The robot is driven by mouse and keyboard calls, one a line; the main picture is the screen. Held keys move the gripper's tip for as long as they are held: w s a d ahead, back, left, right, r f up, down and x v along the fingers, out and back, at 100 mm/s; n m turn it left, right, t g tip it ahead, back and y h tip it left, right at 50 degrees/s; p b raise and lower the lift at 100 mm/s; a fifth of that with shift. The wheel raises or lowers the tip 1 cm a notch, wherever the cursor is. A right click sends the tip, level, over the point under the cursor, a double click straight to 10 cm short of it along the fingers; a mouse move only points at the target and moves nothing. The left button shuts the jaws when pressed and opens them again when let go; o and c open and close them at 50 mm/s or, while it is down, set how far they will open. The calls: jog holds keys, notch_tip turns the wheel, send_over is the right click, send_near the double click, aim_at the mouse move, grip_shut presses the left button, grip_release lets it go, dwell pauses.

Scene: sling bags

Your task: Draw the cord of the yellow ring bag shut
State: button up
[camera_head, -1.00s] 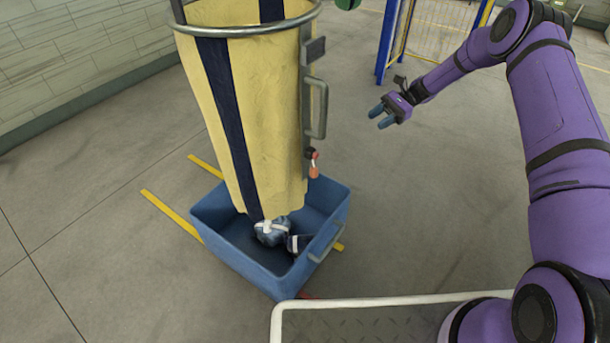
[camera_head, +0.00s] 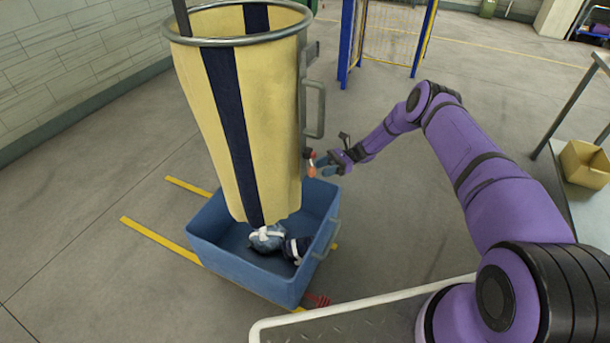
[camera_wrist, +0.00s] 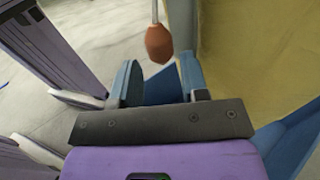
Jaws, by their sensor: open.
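The yellow ring bag (camera_head: 277,110) hangs from a steel ring, with a dark blue stripe down its side. An orange cord pull (camera_head: 311,172) hangs at the bag's right side, below a small red and black fitting (camera_head: 308,154). My gripper (camera_head: 322,165) is open, close to the right of the pull. In the wrist view the pull (camera_wrist: 159,43) hangs on a thin cord (camera_wrist: 155,12), ahead of and roughly between the open blue fingers (camera_wrist: 158,66). I see no contact between fingers and pull. The cord's run around the bag is hidden.
A blue bin (camera_head: 252,278) stands under the bag with dark bundles (camera_head: 268,238) in it. A grey handle (camera_head: 316,108) sticks out above my gripper. A blue-framed yellow mesh stand (camera_head: 392,35) is behind. A table with a yellow box (camera_head: 586,163) is at right.

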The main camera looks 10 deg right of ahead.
aim_at(312, 172)
jog(key=x, duration=0.6)
jog(key=shift+a, duration=0.4)
jog(key=shift+s, duration=0.1)
jog(key=shift+c, duration=0.2)
grip_shut()
